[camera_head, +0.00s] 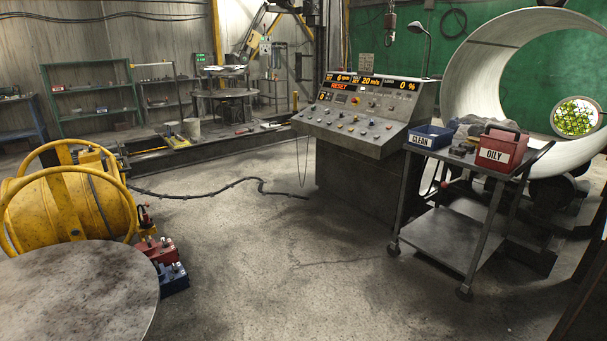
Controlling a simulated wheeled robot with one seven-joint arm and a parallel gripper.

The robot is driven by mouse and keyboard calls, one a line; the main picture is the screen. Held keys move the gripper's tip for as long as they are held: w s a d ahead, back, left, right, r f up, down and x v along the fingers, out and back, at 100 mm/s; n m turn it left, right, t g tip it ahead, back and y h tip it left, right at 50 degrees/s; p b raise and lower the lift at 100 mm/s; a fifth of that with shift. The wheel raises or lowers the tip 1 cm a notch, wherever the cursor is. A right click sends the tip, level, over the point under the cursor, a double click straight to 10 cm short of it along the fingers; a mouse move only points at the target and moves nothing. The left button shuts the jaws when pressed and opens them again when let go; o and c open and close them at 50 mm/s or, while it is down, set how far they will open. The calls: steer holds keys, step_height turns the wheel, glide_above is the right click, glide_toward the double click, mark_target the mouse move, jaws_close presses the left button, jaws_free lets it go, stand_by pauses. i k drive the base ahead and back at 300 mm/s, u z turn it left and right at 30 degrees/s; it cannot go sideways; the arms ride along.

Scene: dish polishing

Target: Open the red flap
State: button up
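I cannot make out a red flap for certain. A red box labelled "OILY" (503,150) with a dark handle stands on the trolley at the right; whether it has a flap is unclear. The grey control console (345,135) stands in the middle with lit displays, one reading "RESET" in red, and several small knobs and buttons. Any small red cover on its sloped panel is too small to tell. A small red unit (157,248) sits on the floor at the left, beside the yellow drum. My gripper is not in view.
A blue "CLEAN" box (430,136) and grey cloths share the metal trolley (452,238). A yellow drum (62,205) and a round metal top (80,292) fill the lower left. A cable (215,192) crosses the floor. The floor before the console is clear.

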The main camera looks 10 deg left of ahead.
mark_target(149, 245)
steer(key=u, duration=0.25)
steer(key=i, duration=1.5)
steer(key=u, duration=0.9)
steer(key=i, duration=1.15)
steer(key=u, duration=0.8)
steer(key=i, duration=0.35)
steer(key=z, duration=0.55)
steer(key=k, duration=0.85)
steer(key=z, duration=0.9)
steer(key=k, duration=0.4)
steer(key=z, duration=0.2)
steer(key=i, duration=1.25)
steer(key=u, duration=0.65)
steer(key=i, duration=1.25)
steer(key=u, duration=0.55)
